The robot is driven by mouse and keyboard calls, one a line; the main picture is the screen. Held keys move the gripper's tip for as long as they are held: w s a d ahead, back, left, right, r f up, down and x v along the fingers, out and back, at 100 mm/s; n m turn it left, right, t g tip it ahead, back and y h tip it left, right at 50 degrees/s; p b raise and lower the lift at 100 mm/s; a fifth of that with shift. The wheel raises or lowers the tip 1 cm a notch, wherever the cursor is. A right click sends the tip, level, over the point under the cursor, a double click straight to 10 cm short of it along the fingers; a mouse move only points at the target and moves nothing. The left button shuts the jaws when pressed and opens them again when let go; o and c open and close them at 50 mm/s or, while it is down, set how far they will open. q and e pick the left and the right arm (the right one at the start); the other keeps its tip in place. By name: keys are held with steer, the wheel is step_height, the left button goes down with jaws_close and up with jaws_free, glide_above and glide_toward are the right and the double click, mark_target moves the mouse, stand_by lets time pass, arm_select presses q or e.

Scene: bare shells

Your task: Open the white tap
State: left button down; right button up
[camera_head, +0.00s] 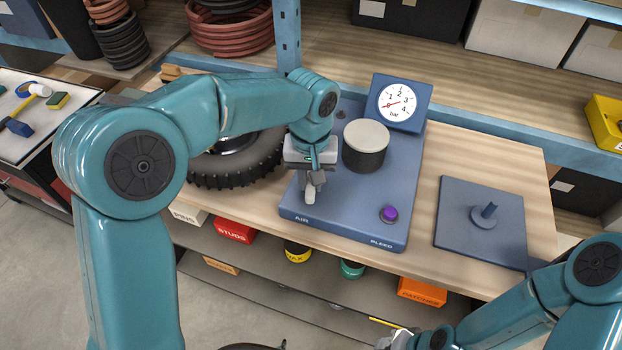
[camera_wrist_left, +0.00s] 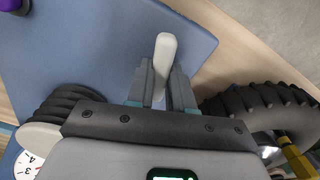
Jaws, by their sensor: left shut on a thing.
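The white tap (camera_head: 309,197) stands at the left front of the blue panel (camera_head: 345,222), near the AIR label. My left gripper (camera_head: 314,181) points down over the tap, with its fingers closed on it. In the left wrist view the tap's rounded white lever (camera_wrist_left: 166,48) sticks out between the two grey fingertips of the gripper (camera_wrist_left: 160,78). The tap's base is hidden by the fingers. My right gripper (camera_head: 395,341) shows only in part at the bottom edge, away from the panel, and its jaws cannot be made out.
A pressure gauge (camera_head: 397,103) reading near zero, a round black bellows with a pale top (camera_head: 367,137) and a purple button (camera_head: 388,214) are on the panel. A tyre (camera_head: 240,168) lies to the left. A blue plate with a peg (camera_head: 463,228) lies to the right.

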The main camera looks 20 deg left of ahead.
arm_select(q)
steer(key=n+b, duration=0.1)
steer(key=n, duration=0.2)
steer(key=shift+n, duration=0.3)
steer(key=n+b, duration=0.1)
steer(key=n, duration=0.2)
steer(key=shift+n, duration=0.3)
steer(key=n, duration=0.3)
steer(key=shift+n+b, duration=0.3)
steer(key=shift+b, duration=0.05)
steer(key=shift+r+n+b, duration=0.15)
steer(key=shift+n+b, duration=0.15)
steer(key=shift+n, duration=1.5)
steer(key=c, duration=1)
jaws_free()
steer(key=shift+s+d, duration=0.1)
steer(key=shift+d, duration=0.05)
